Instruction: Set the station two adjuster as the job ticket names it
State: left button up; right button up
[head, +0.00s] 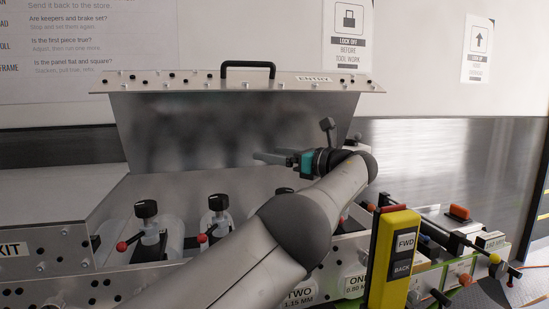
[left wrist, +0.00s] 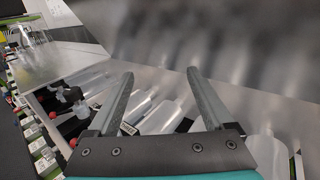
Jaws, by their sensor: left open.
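The label TWO 1.15 MM (head: 299,296) is on the machine's front, partly covered by my left arm. Two black-topped adjusters (head: 146,209) (head: 218,202) stand left of my arm. A third black top (head: 284,190) barely shows behind it; I cannot tell which one belongs to station two. Black knobs (left wrist: 72,95) also show at the left in the left wrist view. My left gripper (head: 262,157) is open and empty, above the adjusters and before the raised metal cover; its fingers frame the rollers in the left wrist view (left wrist: 160,76). No readable job ticket shows. My right gripper is out of view.
The raised cover (head: 150,135) with a black handle (head: 248,65) stands behind the adjusters. Red-balled levers (head: 122,246) stick out at the front. A yellow FWD/BACK control box (head: 391,265) stands at the right. The label ONE (head: 356,284) is left of it.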

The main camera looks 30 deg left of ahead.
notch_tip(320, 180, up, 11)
jog(key=p, duration=1)
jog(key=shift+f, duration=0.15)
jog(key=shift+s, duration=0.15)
